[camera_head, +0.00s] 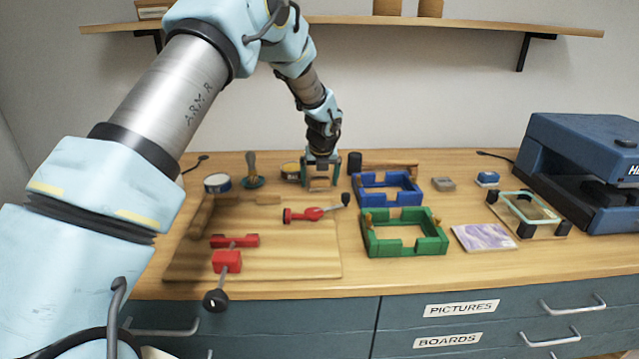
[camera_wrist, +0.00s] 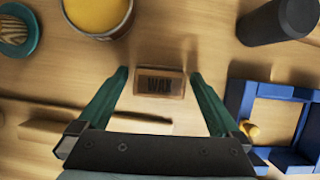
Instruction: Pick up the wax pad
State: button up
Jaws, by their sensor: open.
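The wax pad is a small brown block marked "WAX" (camera_wrist: 160,84), lying on the wooden worktop. In the wrist view it sits between the tips of my gripper's two green fingers (camera_wrist: 159,76), with a gap on each side. My gripper (camera_head: 320,182) is open and points down at the back of the worktop in the head view. In that view the wax pad (camera_head: 319,184) shows only as a small brown patch between the fingers. I cannot tell the exact height of the fingertips above the worktop.
A blue frame (camera_head: 388,188) stands right of my gripper, with a dark cylinder (camera_wrist: 277,22) behind it. A yellow-topped tin (camera_wrist: 97,14) and a green round-based tool (camera_head: 252,180) are to the left. A board with red clamps (camera_head: 228,260) lies in front, beside a green frame (camera_head: 404,246).

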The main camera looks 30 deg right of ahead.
aim_at(319, 178)
jog(key=c, duration=1.2)
jog(key=shift+r, duration=0.1)
jog(key=shift+c, duration=0.2)
notch_tip(319, 178, up, 10)
jog(key=shift+f+b, duration=0.1)
jog(key=shift+b, duration=1.05)
jog(key=o, duration=0.8)
jog(key=c, duration=0.6)
